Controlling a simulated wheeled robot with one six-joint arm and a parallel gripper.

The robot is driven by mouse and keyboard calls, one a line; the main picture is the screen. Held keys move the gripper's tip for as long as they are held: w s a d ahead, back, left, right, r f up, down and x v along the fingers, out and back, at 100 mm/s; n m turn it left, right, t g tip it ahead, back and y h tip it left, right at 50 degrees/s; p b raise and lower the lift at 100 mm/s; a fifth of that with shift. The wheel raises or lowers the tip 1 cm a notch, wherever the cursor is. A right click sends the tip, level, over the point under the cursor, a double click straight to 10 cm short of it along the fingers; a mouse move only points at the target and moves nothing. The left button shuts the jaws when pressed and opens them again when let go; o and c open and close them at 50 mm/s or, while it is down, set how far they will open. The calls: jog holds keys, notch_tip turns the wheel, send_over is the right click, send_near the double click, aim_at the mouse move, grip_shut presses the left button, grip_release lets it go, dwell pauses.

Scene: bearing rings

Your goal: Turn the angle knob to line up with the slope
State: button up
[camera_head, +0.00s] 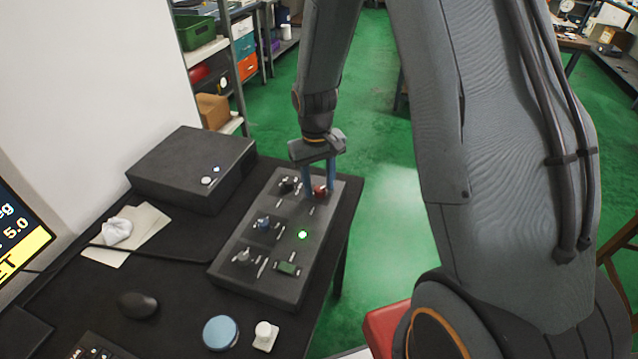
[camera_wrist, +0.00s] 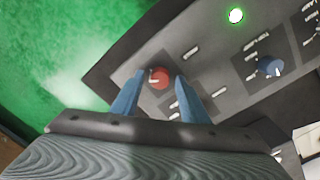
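A red knob (camera_head: 320,190) sits at the far right of a dark control panel (camera_head: 285,277) on the black desk. It also shows in the wrist view (camera_wrist: 158,79), with a pale pointer line across it and white tick marks beside it. My gripper (camera_head: 319,186) points down over the red knob. In the wrist view its two blue fingers (camera_wrist: 157,86) are apart, one on each side of the knob, with gaps visible. A blue knob (camera_head: 263,223), a black knob (camera_head: 287,186) and a grey knob (camera_head: 243,255) are on the panel too.
A screen (camera_head: 20,230) is at left.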

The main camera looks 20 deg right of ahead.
aim_at(318, 188)
jog(key=c, duration=0.9)
jog(key=shift+o, duration=0.2)
jog(key=shift+m, duration=0.3)
jog(key=o, duration=1)
jog(key=shift+o, duration=0.2)
jog(key=shift+a+r+b, duration=0.15)
jog(key=shift+r+b, duration=0.2)
jog(key=shift+r, duration=3.6)
